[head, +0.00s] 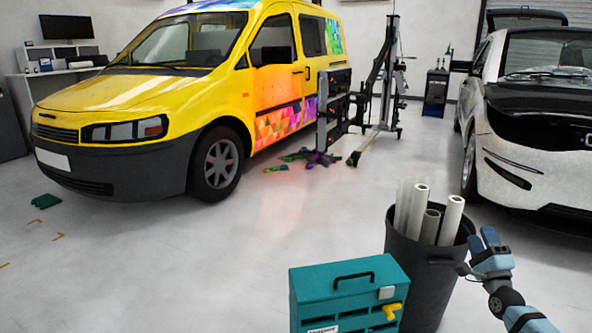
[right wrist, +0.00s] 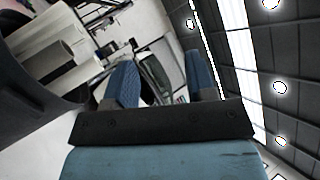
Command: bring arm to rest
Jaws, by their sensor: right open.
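My right gripper (head: 484,243) is at the lower right of the head view, just right of the dark bin and near its rim. In the right wrist view its two blue fingers (right wrist: 160,85) stand apart with nothing between them. My left gripper is not in view. The black bin (head: 413,273) holds several white rolls (head: 451,220) standing upright. The bin (right wrist: 35,100) and the rolls (right wrist: 45,42) also show at the left of the right wrist view.
A teal toolbox (head: 348,285) with a black handle stands left of the bin. A yellow van (head: 150,100) with colourful wrap is at the left, a white and black car (head: 520,120) at the right. Colourful scraps (head: 315,157) lie by the van. The floor (head: 200,260) between is mostly clear.

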